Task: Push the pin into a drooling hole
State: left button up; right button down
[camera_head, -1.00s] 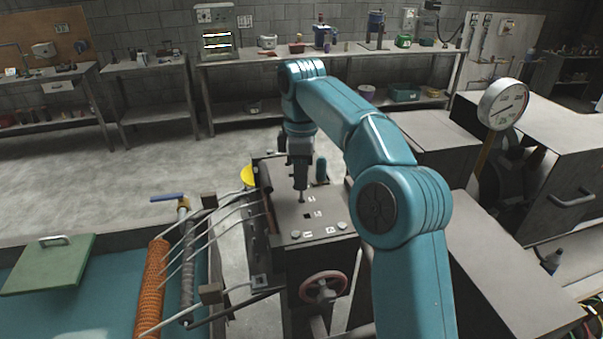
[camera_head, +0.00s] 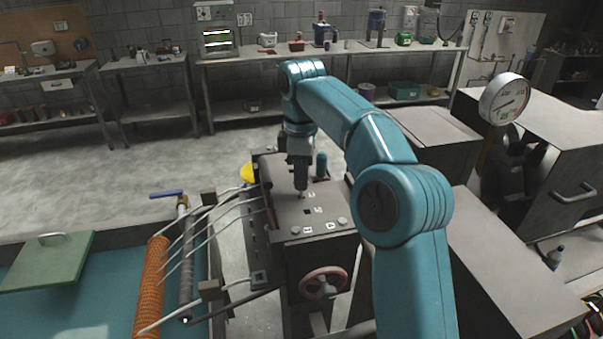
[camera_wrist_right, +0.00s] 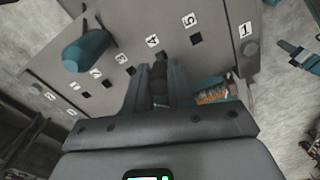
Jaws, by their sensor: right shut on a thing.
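The dark grey machine (camera_head: 290,233) has a sloped top plate with small square holes and white number labels. My right gripper (camera_head: 301,189) points down at this plate. In the right wrist view, its fingers (camera_wrist_right: 158,88) are shut on a dark pin (camera_wrist_right: 159,86), between the row of labelled holes and my wrist. The pin's lower end meets or nearly meets the plate; I cannot tell how deep it sits. No liquid from any hole can be made out. My left gripper is not in view.
A teal cylinder (camera_head: 321,165) stands up from the plate beside the gripper; it also shows in the wrist view (camera_wrist_right: 85,52). A red handwheel (camera_head: 323,282) is on the machine's front. A pressure gauge (camera_head: 504,98) stands at right. An orange coil (camera_head: 152,285) lies at left.

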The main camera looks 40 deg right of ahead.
jog(key=shift+f+b, duration=0.9)
jog(key=shift+f, duration=0.45)
dwell(0.8)
jog(key=c, duration=0.9)
grip_release()
notch_tip(320, 180, up, 8)
jog(key=p, duration=0.3)
jog(key=shift+f, duration=0.15)
jog(key=shift+f, duration=0.1)
